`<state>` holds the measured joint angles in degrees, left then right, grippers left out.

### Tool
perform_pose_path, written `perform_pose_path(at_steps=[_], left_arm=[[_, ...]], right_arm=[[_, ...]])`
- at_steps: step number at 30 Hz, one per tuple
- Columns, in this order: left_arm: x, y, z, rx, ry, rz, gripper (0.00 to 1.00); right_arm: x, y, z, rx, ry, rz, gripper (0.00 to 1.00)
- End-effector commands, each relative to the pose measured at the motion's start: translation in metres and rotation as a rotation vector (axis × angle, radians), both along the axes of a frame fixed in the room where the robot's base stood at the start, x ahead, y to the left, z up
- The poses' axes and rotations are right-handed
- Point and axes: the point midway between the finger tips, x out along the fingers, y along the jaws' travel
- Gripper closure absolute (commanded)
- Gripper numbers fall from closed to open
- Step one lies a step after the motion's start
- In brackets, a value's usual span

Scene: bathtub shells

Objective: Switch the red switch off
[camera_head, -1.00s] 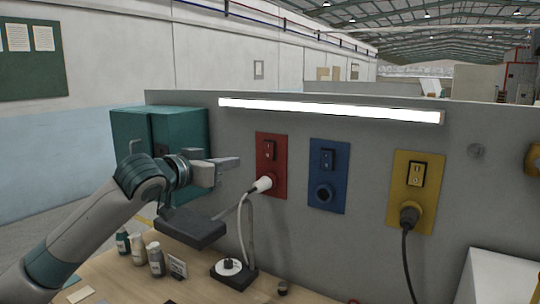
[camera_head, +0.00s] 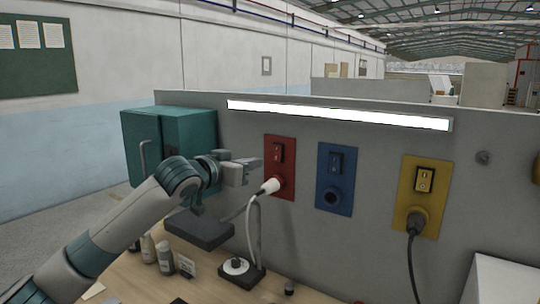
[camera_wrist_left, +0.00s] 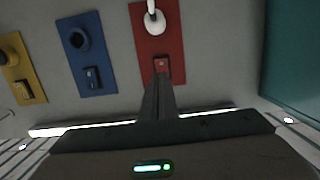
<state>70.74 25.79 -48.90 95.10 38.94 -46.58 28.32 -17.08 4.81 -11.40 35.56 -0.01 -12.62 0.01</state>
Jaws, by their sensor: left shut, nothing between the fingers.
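The red panel (camera_head: 287,186) is on the grey partition wall, with a dark rocker switch (camera_head: 278,152) in its upper part and a white plug (camera_head: 270,186) in its socket below. My left gripper (camera_head: 255,165) is shut and empty, just left of the red panel at about switch height. In the left wrist view, which looks upside down, the shut fingers (camera_wrist_left: 159,85) point at the red switch (camera_wrist_left: 161,65), their tips close to it. I cannot tell whether they touch. The switch's position is too small to read. My right gripper is not in view.
A blue panel (camera_head: 346,191) and a yellow panel (camera_head: 405,212) with a black plug sit to the right. A teal cabinet (camera_head: 189,135) is behind my left arm. A lamp (camera_head: 238,266), bottles (camera_head: 165,255) and a white box (camera_head: 500,282) stand on the bench. A light bar (camera_head: 340,115) runs above.

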Motion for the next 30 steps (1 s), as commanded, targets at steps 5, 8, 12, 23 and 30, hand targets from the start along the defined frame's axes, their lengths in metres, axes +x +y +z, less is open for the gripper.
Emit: perform_pose_path(at_steps=[5, 8, 12, 23, 30], left_arm=[[0.027, -0.018, 0.0, 0.0, 0.001, 0.001, 1.0], [0.04, -0.027, -0.003, 0.001, 0.001, 0.001, 1.0], [0.055, -0.037, -0.005, 0.001, 0.001, 0.001, 1.0], [0.07, -0.046, -0.011, 0.0, -0.001, 0.001, 1.0], [0.07, -0.047, -0.012, 0.0, -0.001, 0.001, 1.0]], right_arm=[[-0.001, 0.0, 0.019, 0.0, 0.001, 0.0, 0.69], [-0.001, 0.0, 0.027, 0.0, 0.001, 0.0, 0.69], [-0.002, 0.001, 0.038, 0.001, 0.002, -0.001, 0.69], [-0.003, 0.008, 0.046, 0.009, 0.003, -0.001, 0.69], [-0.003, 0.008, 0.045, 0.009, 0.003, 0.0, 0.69]])
